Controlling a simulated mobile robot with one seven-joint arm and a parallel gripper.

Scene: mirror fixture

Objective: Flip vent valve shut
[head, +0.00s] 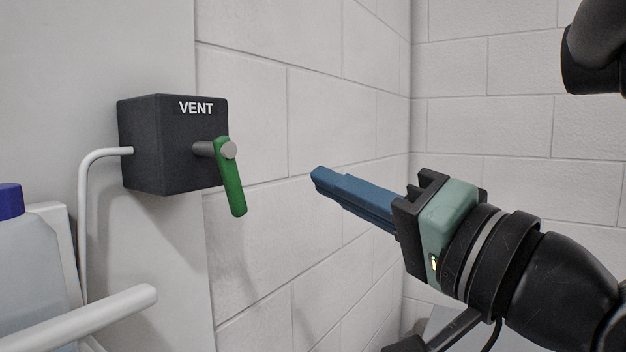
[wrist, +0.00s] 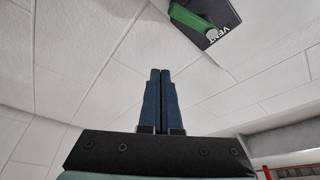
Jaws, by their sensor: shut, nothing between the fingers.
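The vent valve is a black box (head: 165,160) labelled VENT, fixed on the wall at the left of the head view. Its green lever (head: 230,182) hangs from a grey pivot at the box's right side, pointing down and slightly right. In the wrist view the green lever (wrist: 173,20) and the box (wrist: 226,12) show at the top, partly cut off by the frame edge. My gripper (head: 318,176) has blue fingers, shut and empty, to the right of the lever and apart from it. The closed fingers also show in the wrist view (wrist: 160,75).
A white pipe (head: 84,200) runs from the box's left side downward. A white bar (head: 90,318) and a pale container with a blue cap (head: 10,200) stand at lower left. White block walls (head: 340,90) lie behind. The space between fingers and lever looks clear.

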